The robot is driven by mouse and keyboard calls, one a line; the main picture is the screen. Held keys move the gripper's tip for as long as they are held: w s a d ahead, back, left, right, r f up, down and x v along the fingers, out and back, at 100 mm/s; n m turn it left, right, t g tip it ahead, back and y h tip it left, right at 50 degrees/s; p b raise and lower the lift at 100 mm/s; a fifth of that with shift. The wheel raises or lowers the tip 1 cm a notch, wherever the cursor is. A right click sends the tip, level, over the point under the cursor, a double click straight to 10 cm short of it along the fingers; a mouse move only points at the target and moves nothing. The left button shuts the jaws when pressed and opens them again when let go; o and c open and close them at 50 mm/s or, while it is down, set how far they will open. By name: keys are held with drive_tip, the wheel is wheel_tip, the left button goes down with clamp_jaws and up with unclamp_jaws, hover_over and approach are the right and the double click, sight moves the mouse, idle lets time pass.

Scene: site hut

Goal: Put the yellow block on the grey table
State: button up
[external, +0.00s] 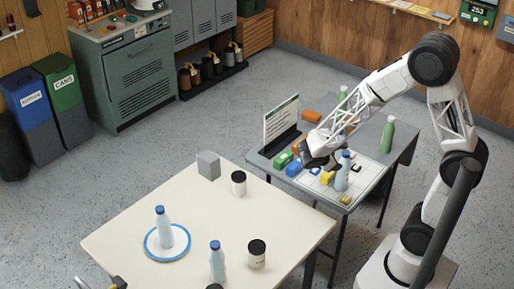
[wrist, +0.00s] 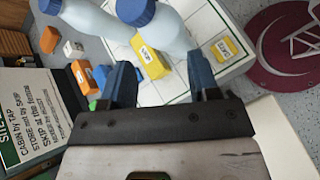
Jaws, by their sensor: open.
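The yellow block (external: 327,178) rests on a white gridded sheet (external: 367,181) on the grey table (external: 262,161). In the wrist view the yellow block (wrist: 150,58) shows beyond the fingertips, between them in the picture, beside a blue-capped bottle (wrist: 168,30). My gripper (external: 318,163) is over the left part of the grey table. Its blue fingers are apart and empty in the wrist view (wrist: 160,64). I cannot tell the exact gap between fingertips and block.
Blue (external: 293,169), green (external: 283,159) and orange (external: 312,116) blocks lie nearby. Another bottle (external: 342,172) stands close to the yellow block; a green bottle (external: 387,134) is further right. A sign (external: 281,121) stands at the left edge. A cream table (external: 120,241) with bottles is in front.

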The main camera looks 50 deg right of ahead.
sight(330, 174)
drive_tip(key=w+f+n+h, duration=0.1)
drive_tip(key=f+n, duration=0.1)
drive_tip(key=f, duration=0.2)
drive_tip(key=w+f+n+t+h, duration=0.1)
drive_tip(key=w+f+n, duration=0.1)
drive_tip(key=f, duration=0.1)
drive_tip(key=w+f+n+t+h, duration=0.1)
drive_tip(key=w+f+n, duration=0.1)
drive_tip(key=f, duration=0.2)
drive_tip(key=shift+w+d+f+n, duration=0.25)
drive_tip(key=shift+d+f+n, duration=0.05)
drive_tip(key=shift+d+f, duration=0.05)
drive_tip(key=shift+d, duration=0.15)
drive_tip(key=shift+x, duration=1.15)
drive_tip(key=shift+d, duration=0.1)
drive_tip(key=shift+x, duration=2.5)
drive_tip(key=shift+w+r, duration=0.1)
drive_tip(key=c, duration=0.8)
drive_tip(key=shift+c, duration=0.2)
drive_tip(key=shift+r, duration=0.1)
